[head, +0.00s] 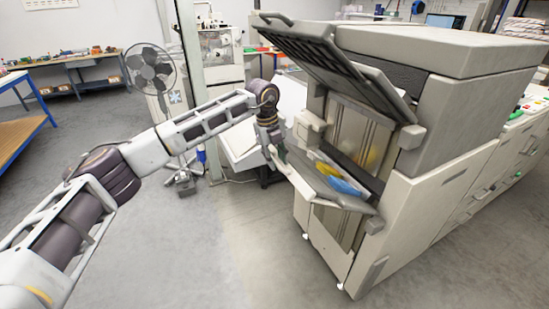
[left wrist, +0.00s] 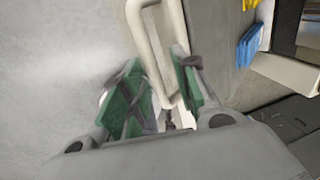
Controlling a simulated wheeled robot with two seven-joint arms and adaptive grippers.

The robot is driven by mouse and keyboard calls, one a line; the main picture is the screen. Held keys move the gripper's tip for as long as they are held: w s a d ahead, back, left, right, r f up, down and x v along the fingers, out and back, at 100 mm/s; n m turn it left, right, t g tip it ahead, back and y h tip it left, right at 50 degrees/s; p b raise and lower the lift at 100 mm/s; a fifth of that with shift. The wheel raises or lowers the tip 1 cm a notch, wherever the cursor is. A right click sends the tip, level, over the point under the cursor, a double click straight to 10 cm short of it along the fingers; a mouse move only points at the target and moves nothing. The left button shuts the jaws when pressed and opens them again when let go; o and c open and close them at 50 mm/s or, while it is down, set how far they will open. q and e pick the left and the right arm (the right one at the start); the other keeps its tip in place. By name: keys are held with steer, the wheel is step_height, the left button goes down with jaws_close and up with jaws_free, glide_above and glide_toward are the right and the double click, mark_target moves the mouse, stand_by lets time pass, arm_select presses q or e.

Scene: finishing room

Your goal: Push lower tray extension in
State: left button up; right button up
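The lower tray (head: 318,184) sticks out at a slant from the open end of the large grey machine. A pale looped bar (left wrist: 150,45), apparently the tray extension, shows in the left wrist view. My left gripper (head: 277,152) is at the tray's outer end. In the left wrist view its green-padded fingers (left wrist: 158,92) are apart, with part of the loop between them. I cannot tell whether either pad touches it. The extension's outline is small and partly hidden by the gripper in the head view. My right gripper is not in view.
Blue (head: 340,187) and yellow pieces lie at the tray. The machine's upper tray (head: 335,62) is raised above. A pale slanted panel (head: 240,142) stands behind my gripper. A fan (head: 150,72) and a pole are farther left. The floor in front is clear.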

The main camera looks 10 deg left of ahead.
arm_select(q)
steer(key=shift+s+a+r, duration=0.1)
steer(key=shift+r, duration=0.15)
step_height(320, 180, up, 11)
steer(key=s+a, duration=0.1)
steer(key=shift+a+r, duration=0.2)
steer(key=shift+a, duration=0.1)
stand_by(0.4)
steer(key=shift+f, duration=0.1)
stand_by(0.4)
